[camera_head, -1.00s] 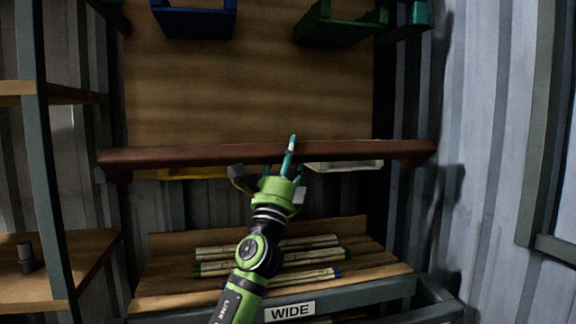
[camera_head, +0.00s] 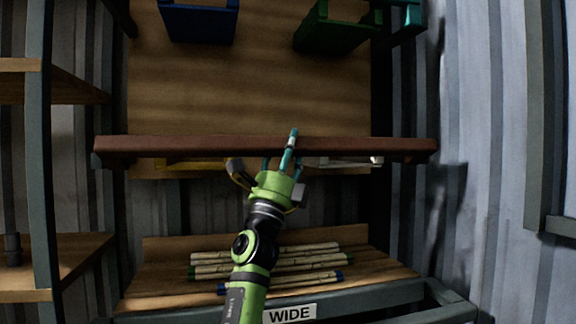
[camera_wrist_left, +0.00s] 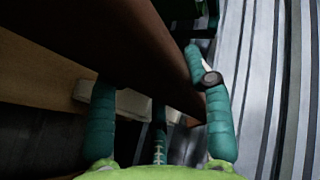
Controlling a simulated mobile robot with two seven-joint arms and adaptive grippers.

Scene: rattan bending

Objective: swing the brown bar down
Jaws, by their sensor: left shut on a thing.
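The brown bar (camera_head: 200,147) runs level across the front of the shelf unit in the head view, with an end bracket at each side. My left gripper (camera_head: 282,150) is shut on the bar near its middle, with one teal finger over the front of it. In the left wrist view the bar (camera_wrist_left: 130,45) crosses between the teal fingers of my left gripper (camera_wrist_left: 160,125). Part of the far fingers is hidden behind the bar. My right gripper is in neither view.
Below the bar, several bamboo poles (camera_head: 300,262) lie on a wooden shelf above a "WIDE" label (camera_head: 290,314). Blue (camera_head: 200,22) and green (camera_head: 335,32) holders hang above. A yellow (camera_head: 190,164) and a white bin (camera_head: 343,161) sit behind the bar. A side shelf (camera_head: 70,262) stands left.

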